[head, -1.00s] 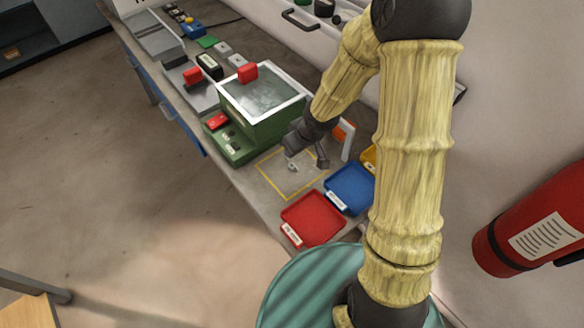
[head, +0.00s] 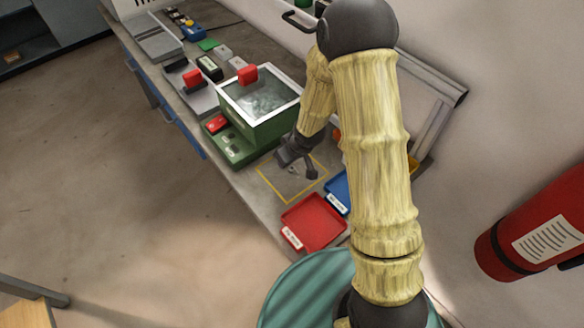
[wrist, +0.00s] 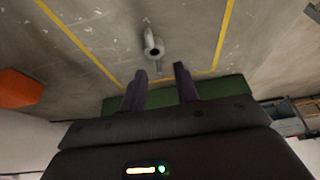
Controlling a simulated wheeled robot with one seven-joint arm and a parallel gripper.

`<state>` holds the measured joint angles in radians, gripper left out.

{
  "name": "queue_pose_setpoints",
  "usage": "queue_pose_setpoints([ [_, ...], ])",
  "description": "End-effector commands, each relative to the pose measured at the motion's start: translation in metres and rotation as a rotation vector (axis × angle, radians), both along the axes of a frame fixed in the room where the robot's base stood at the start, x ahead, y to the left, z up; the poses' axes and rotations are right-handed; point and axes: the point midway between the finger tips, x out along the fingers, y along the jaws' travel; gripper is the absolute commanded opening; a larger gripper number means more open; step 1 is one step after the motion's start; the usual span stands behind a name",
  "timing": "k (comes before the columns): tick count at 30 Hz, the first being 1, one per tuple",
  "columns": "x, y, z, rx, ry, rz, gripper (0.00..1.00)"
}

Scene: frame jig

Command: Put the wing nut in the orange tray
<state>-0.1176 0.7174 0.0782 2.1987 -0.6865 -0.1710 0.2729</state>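The wing nut (wrist: 153,45) is a small grey metal piece lying on the bench inside the yellow outlined square (wrist: 228,30). In the wrist view it sits just beyond the fingertips, nearer the left finger, untouched. My gripper (wrist: 161,72) is open and empty, its two dark fingers apart. In the head view my gripper (head: 298,168) is low over the outlined square and partly covers it. No tray in view is clearly orange. A yellow-orange edge (head: 416,165) shows behind my arm, mostly hidden.
A red tray (head: 314,222) and a blue tray (head: 338,190), partly behind my arm, stand near the square. A green machine (head: 258,128) with a white-rimmed top is beside it. An orange object (wrist: 18,90) shows at the wrist view's left. A fire extinguisher (head: 535,235) is at right.

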Motion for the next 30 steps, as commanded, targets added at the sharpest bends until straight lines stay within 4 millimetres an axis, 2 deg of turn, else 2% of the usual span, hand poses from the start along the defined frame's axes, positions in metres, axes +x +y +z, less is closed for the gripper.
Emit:
queue_pose_setpoints([
  [3, 0.0020, 0.0011, -0.0065, -0.001, 0.000, 0.000, 0.31],
  [18, 0.0021, 0.0009, -0.0062, 0.000, 0.000, -0.001, 0.31],
  [23, 0.0021, 0.0008, -0.0062, 0.000, 0.000, -0.001, 0.01],
  [30, 0.0021, 0.0008, -0.0061, 0.000, 0.000, -0.001, 0.00],
])
